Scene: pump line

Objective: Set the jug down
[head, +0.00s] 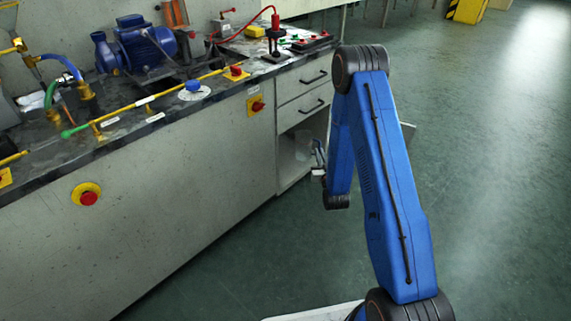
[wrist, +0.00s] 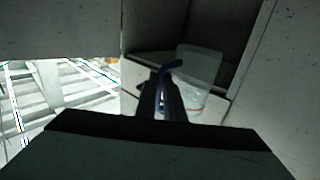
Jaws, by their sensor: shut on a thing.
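The jug (wrist: 201,72) is translucent and pale, and shows in the wrist view just beyond my gripper (wrist: 160,90), at the opening of a dark compartment. A blue bar, which looks like its handle, runs between the jaws. My gripper is shut on the jug. In the head view my gripper (head: 318,160) is at the mouth of the open compartment (head: 291,176) under the drawers, and the jug (head: 303,147) is a faint pale shape beside it. Whether its base touches the compartment floor cannot be told.
Two drawers (head: 300,82) sit directly above the compartment, and its side walls are close to my gripper. The green floor (head: 500,170) to the right is clear.

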